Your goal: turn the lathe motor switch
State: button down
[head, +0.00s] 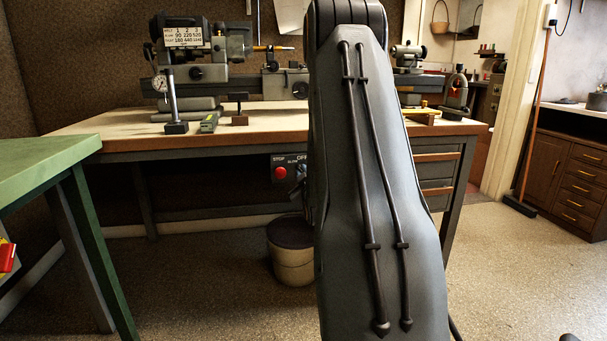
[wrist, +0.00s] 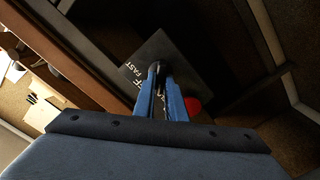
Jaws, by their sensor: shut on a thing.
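The motor switch panel (head: 286,159) is a dark box under the front edge of the lathe bench. It carries a red STOP button (head: 280,172) and the lettering "OFF" beside it. My arm covers its right side in the head view. In the wrist view the panel (wrist: 181,52) is tilted, with "FAST" readable and the red button (wrist: 193,105) to the right of my fingers. My gripper (wrist: 160,72) has its blue fingers shut on the dark switch knob (wrist: 156,67). The knob is mostly hidden between the fingertips, so its exact setting cannot be told.
The lathe (head: 262,84) stands on the wooden-topped bench (head: 80,125). A lidded bin (head: 291,262) is on the floor under the panel. A green table (head: 45,160) is at the left. Open floor lies at the right, before a brown cabinet (head: 571,180).

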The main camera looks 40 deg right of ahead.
jog(key=c, duration=1.8)
grip_release()
jog(key=p+v, duration=0.1)
jog(key=v, duration=0.7)
